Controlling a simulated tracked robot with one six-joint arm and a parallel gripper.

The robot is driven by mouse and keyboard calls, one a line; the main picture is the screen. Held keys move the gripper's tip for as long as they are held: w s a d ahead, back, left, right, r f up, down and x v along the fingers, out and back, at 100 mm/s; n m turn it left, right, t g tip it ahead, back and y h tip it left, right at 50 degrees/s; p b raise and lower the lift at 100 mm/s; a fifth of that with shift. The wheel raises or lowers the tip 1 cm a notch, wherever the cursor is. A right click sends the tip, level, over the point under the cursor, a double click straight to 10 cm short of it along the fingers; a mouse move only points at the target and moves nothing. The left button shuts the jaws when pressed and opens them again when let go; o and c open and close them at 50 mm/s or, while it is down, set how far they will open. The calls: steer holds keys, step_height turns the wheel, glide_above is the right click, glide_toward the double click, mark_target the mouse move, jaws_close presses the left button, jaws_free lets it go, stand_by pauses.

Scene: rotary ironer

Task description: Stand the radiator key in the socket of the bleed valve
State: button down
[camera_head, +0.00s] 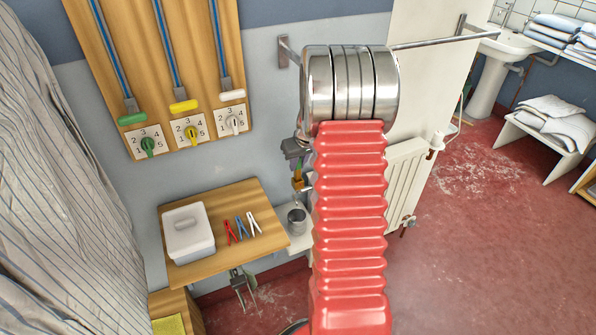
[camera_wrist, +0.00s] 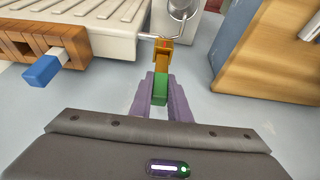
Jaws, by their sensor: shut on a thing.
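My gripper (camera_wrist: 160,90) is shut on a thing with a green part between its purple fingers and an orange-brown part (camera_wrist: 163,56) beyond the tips. I take it to be the radiator key. The white radiator (camera_head: 405,180) stands right of my arm in that view. A white ribbed body (camera_wrist: 120,14) fills the upper left of the wrist view. I cannot make out the bleed valve's socket for certain; any contact with the key is unclear.
A grey metal cup (camera_head: 297,217) stands on a small white ledge beside the wooden shelf (camera_head: 220,250), which holds a white box (camera_head: 188,232) and several pegs. Red floor lies open at right.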

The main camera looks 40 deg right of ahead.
mark_target(299, 168)
steer(key=shift+f, duration=1.65)
steer(key=shift+f, duration=0.1)
steer(key=c, duration=1.7)
jaws_free()
steer(key=shift+o, duration=0.2)
steer(key=v, duration=1.2)
